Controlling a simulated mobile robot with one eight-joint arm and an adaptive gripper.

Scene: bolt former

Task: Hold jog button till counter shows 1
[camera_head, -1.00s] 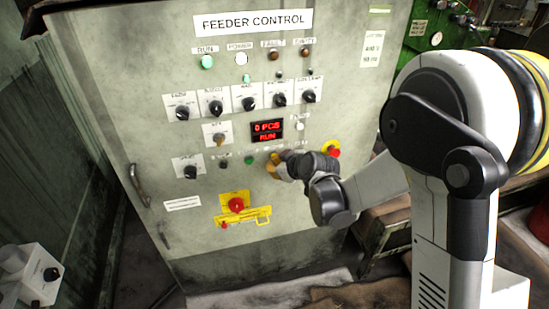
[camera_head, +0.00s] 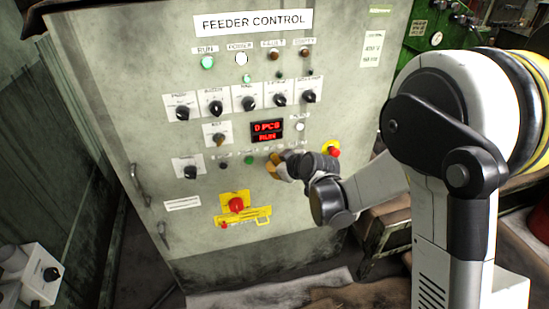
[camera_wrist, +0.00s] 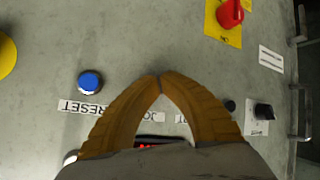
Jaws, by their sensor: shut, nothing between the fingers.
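The counter display (camera_head: 267,131) on the feeder control panel is lit red and reads 0 PCS, with RUN below. My gripper (camera_head: 272,166) is at the panel in the button row under the display. In the wrist view, my gripper's tan fingers (camera_wrist: 158,77) are shut, tips together, with nothing between them. A partly covered label (camera_wrist: 150,116), apparently JOG, shows between the fingers. The jog button itself is hidden, so I cannot tell whether the fingertips touch it. Only a sliver of the display (camera_wrist: 150,145) shows in the wrist view.
A blue button (camera_wrist: 90,82) by the RESET label is left of the fingers in the wrist view. A green button (camera_head: 249,160) is left of my gripper. A red emergency button (camera_head: 333,152) is to its right. A red switch (camera_head: 236,205) on yellow sits below.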

